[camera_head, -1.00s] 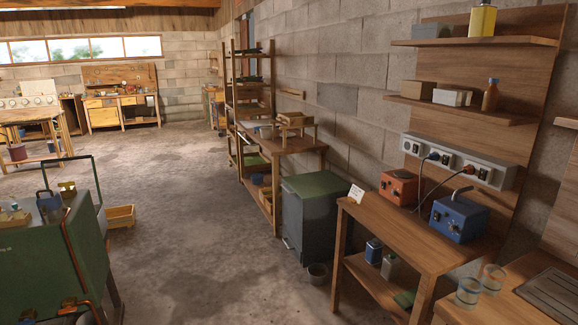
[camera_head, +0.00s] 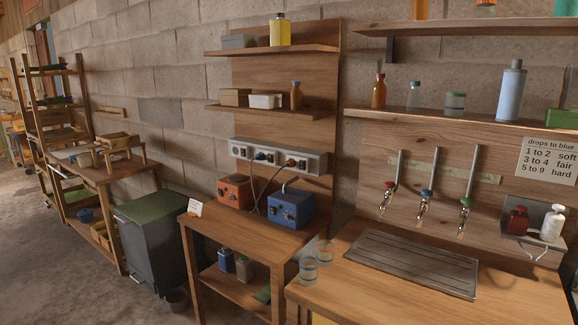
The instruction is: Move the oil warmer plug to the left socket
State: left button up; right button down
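A pale socket strip (camera_head: 318,163) is fixed to the wooden back panel above a small bench. A dark plug with a bluish look (camera_head: 260,155) sits in the left-middle part of the strip. A plug with an orange part (camera_head: 290,162) sits farther right. The strip's left end shows no plug. Dark cords hang from the plugs and run down between an orange box with knobs (camera_head: 235,191) and a blue box with knobs and a handle (camera_head: 291,208). I cannot tell which box is the oil warmer or which cord feeds it. Neither gripper is in view.
Glasses (camera_head: 308,270) stand on the right counter (camera_head: 400,300) near a metal drainer (camera_head: 412,264). Taps (camera_head: 425,200) hang above.

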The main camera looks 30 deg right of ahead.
aim_at(290, 164)
jog(key=i+z, duration=0.15)
jog(key=i, duration=0.45)
jog(key=i+z, duration=0.15)
jog(key=i, duration=0.45)
jog(key=i+z, duration=0.15)
jog(key=i, duration=0.4)
jog(key=i+j+z, duration=0.15)
jog(key=i, duration=0.45)
jog(key=j, duration=0.05)
